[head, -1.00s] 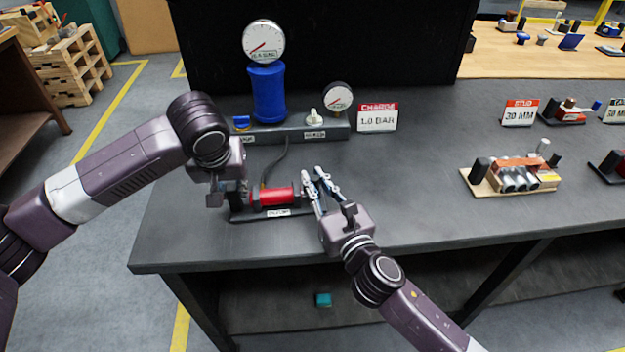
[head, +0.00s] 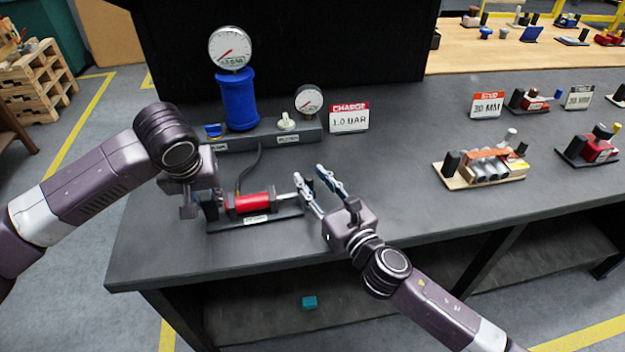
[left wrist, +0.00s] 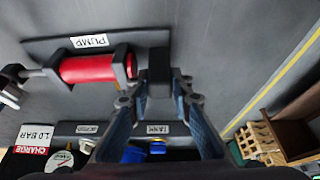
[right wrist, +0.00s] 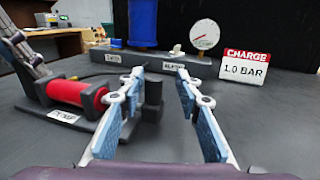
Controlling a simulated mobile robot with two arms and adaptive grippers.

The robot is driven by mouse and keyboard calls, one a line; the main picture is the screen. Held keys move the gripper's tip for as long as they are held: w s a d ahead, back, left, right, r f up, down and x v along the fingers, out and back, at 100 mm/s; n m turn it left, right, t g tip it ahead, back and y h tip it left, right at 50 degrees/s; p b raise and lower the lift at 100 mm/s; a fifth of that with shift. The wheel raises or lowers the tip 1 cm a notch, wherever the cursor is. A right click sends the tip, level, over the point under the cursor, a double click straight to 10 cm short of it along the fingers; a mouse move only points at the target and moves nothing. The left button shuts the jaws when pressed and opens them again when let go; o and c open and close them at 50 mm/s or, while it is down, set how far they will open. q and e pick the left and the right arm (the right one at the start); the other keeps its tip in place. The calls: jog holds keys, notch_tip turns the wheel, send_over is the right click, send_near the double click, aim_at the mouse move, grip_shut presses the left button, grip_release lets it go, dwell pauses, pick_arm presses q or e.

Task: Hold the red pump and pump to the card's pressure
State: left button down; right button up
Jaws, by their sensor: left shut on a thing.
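The red pump (head: 249,203) lies on a black base on the bench, its metal rod reaching right. My left gripper (left wrist: 160,85) is shut on the black upright block (left wrist: 159,62) at the base's left end, beside the red barrel (left wrist: 90,69). My right gripper (head: 310,172) is open at the rod end. In the right wrist view a black post (right wrist: 152,100) stands between its spread fingers (right wrist: 155,85), with clearance to them. The card (head: 349,117) reads CHARGE 1.0 BAR. A large dial (head: 230,47) tops the blue tank (head: 238,100); its needle points lower left.
A grey manifold (head: 268,138) behind the pump carries a blue valve knob (head: 213,131), a white knob (head: 287,122) and a small dial (head: 309,99). A hose runs down to the pump. A cylinder fixture (head: 485,168) stands right. The bench between is clear.

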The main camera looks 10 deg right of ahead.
jog(key=shift+s, duration=0.15)
jog(key=v, duration=1.1)
jog(key=shift+s+d, duration=0.1)
jog(key=shift+s, duration=0.2)
jog(key=c, duration=0.5)
jog(key=shift+w+d+f+n+g+y, duration=0.35)
jog(key=shift+w+n+y, duration=0.1)
jog(key=shift+n+y, duration=0.15)
grip_shut()
jog(key=d+n+y, duration=0.1)
jog(key=d+g+y, duration=0.1)
jog(key=w+d+f+n+g+y, duration=0.1)
jog(key=shift+d+n+y, duration=0.2)
jog(key=shift+n+y, duration=0.1)
jog(key=d+y, duration=0.1)
jog(key=s+d+n+g, duration=0.1)
jog(key=d+r+g+y, duration=0.1)
jog(key=d, duration=0.1)
jog(key=shift+s+n+y, duration=0.3)
jog(key=shift+n, duration=0.1)
jog(key=shift+s+d+r+g, duration=0.1)
jog(key=shift+s+d+g, duration=0.2)
jog(key=shift+d, duration=0.1)
jog(key=x, duration=1.3)
jog(key=shift+w+a+r, duration=0.2)
jog(key=shift+a+r, duration=0.05)
jog(key=shift+a, duration=0.1)
